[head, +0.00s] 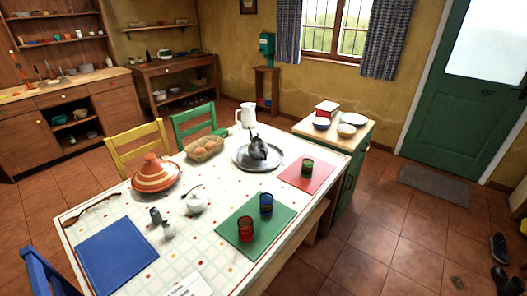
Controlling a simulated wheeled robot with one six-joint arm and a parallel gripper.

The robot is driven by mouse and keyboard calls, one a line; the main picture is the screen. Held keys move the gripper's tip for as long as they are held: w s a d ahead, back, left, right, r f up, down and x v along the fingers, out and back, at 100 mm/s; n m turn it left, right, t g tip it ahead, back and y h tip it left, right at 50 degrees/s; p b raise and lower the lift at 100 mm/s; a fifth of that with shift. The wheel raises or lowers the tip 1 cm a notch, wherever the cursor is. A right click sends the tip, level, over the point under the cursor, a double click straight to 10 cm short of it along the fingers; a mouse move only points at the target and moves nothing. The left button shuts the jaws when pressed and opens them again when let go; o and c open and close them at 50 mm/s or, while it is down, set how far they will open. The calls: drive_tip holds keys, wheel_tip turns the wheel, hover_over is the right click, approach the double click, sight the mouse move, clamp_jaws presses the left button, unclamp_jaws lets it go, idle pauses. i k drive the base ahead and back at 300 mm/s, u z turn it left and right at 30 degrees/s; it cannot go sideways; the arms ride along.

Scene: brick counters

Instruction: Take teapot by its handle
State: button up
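A dark metal teapot (258,151) stands on a round silver tray (239,160) near the far right end of the white dining table. A thin part rises from the teapot, but it is too small to tell the handle from the spout or lid. My gripper is not in view.
A white pitcher (246,115) stands behind the tray, a bread basket (204,148) to its left. A red mat (306,174) with a green glass (307,167) lies right of it. An orange tagine (156,174) is at left. A cabinet with bowls (345,130) stands right. Floor beyond is open.

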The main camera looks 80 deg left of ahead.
sight(258, 149)
drive_tip(key=u, duration=1.9)
drive_tip(key=i, duration=3.05)
drive_tip(key=u, duration=4.4)
